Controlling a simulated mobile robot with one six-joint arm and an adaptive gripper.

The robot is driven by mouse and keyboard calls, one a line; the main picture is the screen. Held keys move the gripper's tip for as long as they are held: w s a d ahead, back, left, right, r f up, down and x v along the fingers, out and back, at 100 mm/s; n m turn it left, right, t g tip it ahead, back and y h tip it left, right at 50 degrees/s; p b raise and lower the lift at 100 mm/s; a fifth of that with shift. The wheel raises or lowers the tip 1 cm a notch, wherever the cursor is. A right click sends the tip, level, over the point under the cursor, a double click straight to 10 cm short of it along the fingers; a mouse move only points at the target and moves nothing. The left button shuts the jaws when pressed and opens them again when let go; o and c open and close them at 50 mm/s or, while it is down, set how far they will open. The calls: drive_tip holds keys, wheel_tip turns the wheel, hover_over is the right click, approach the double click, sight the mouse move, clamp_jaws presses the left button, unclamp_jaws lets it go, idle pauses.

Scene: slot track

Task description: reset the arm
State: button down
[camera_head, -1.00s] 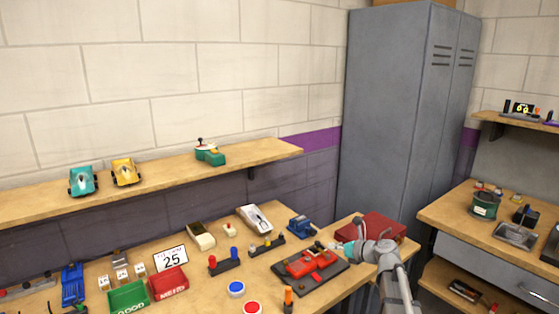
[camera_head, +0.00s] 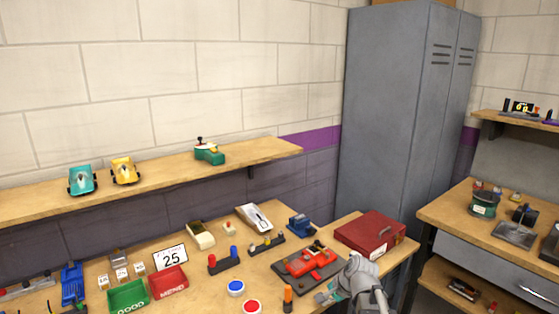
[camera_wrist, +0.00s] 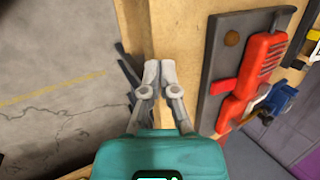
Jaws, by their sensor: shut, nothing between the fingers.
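My gripper (camera_head: 328,294) is at the front right edge of the workbench in the head view, low in the picture and partly cut by my own arm. In the wrist view my gripper (camera_wrist: 152,75) has its two fingertips together, with nothing between them. It points down over the bench's edge, beside the dark board with the red device. It touches nothing that I can make out.
A dark board (camera_head: 284,279) with a red device (camera_head: 308,262) lies left of my gripper. A red case (camera_head: 370,232) sits behind it. A grey locker (camera_head: 385,120) stands at the back. Open floor (camera_wrist: 55,100) shows beside the bench.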

drive_tip(key=s+d+f+n+g+h, duration=0.25)
drive_tip(key=s+n+h, duration=0.25)
drive_tip(key=s+n, duration=0.4)
wheel_tip(320, 180, down, 10)
drive_tip(key=s+n+b, duration=0.2)
drive_tip(key=b, duration=0.8)
wheel_tip(320, 180, up, 18)
drive_tip(key=p, duration=1.8)
drive_tip(key=shift+d+r+g, duration=0.25)
drive_tip(key=shift+d+g, duration=0.05)
drive_tip(key=shift+g, duration=0.05)
